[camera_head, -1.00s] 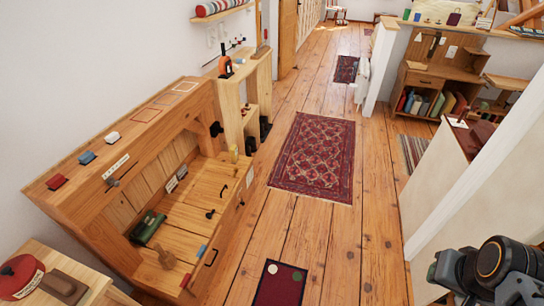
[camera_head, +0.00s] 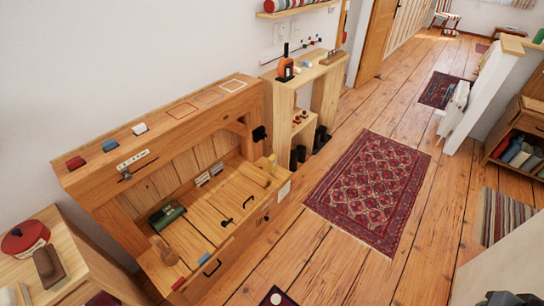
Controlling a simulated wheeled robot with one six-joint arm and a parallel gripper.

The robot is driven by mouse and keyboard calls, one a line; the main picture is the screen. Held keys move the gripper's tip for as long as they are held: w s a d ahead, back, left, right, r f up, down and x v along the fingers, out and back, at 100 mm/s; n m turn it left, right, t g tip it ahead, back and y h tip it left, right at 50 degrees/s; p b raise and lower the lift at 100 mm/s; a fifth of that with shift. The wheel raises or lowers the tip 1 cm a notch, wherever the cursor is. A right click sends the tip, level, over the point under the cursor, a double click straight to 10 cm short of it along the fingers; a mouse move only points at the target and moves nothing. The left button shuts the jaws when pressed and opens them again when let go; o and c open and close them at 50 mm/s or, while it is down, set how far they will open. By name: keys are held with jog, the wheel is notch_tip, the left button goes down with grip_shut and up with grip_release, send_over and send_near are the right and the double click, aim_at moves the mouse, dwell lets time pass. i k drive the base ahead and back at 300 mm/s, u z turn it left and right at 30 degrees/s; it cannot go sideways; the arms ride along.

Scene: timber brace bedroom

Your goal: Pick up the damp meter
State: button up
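An upright orange and black device (camera_head: 285,66) stands on the near end of the pale wooden side table (camera_head: 300,82) against the left wall. It may be the damp meter, but it is too small to be sure. My gripper's fingers are not in view; only a dark piece of my arm shows at the bottom right edge.
A red round tin (camera_head: 25,238) sits on a cabinet at left. A red patterned rug (camera_head: 370,190) lies on open floor.

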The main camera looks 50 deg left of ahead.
aim_at(272, 161)
jog(key=u, duration=0.4)
jog(key=i, duration=2.05)
jog(key=u, duration=1.3)
jog(key=i, duration=1.05)
jog(key=u, duration=1.55)
jog(key=i, duration=0.5)
jog(key=u, duration=0.4)
